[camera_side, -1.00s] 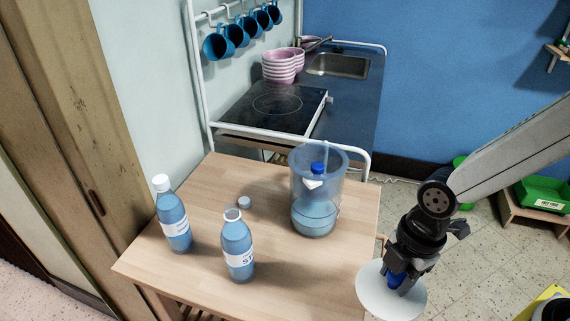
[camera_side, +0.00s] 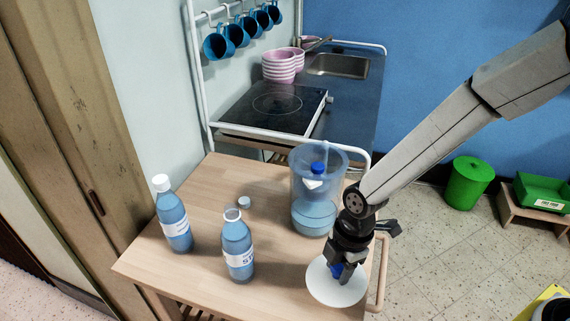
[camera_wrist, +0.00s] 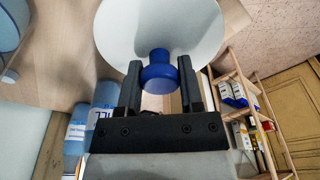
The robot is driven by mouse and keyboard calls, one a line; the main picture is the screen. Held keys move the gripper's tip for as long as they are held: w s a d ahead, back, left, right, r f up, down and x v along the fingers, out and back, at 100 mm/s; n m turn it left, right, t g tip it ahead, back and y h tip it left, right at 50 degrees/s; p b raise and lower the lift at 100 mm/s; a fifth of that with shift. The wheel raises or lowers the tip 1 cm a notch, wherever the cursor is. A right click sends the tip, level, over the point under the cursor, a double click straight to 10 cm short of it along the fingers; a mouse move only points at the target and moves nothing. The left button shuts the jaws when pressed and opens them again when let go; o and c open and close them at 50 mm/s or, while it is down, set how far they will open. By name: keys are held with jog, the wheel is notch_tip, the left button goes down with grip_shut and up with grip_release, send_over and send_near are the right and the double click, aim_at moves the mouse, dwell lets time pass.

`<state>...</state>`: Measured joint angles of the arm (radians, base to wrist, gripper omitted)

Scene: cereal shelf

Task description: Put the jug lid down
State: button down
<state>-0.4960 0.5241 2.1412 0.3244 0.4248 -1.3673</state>
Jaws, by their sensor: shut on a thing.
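The jug lid (camera_side: 322,287) is a white disc with a blue knob. My gripper (camera_side: 341,272) is shut on the blue knob, over the front right corner of the wooden table. The wrist view shows the knob (camera_wrist: 159,72) between my two fingers (camera_wrist: 160,88), with the white disc (camera_wrist: 190,25) beyond it. I cannot tell whether the disc touches the table top. The clear jug (camera_side: 308,190) stands open on the table behind my gripper, with blue liquid and a blue-capped object inside.
Two blue bottles stand on the table (camera_side: 190,275), one capped (camera_side: 173,222) and one open (camera_side: 238,250). A loose white cap (camera_side: 244,202) lies behind them. The table's front middle is clear. A hob (camera_side: 275,103) and sink stand behind.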

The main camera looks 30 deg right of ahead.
aim_at(328, 276)
jog(key=shift+w+a+f, duration=0.25)
jog(key=shift+w+f, duration=0.4)
jog(key=shift+f, duration=0.15)
jog(key=shift+w+a+f, duration=0.15)
jog(key=shift+w+f, duration=0.1)
jog(key=shift+f, duration=1.6)
jog(key=shift+f, duration=0.1)
jog(key=shift+c, duration=1.2)
grip_release()
jog(key=shift+d+r, duration=0.3)
jog(key=shift+r, duration=1.7)
jog(key=shift+d+r, duration=0.3)
jog(key=shift+r, duration=1.75)
jog(key=shift+d+r, duration=0.3)
jog(key=shift+r, duration=1.7)
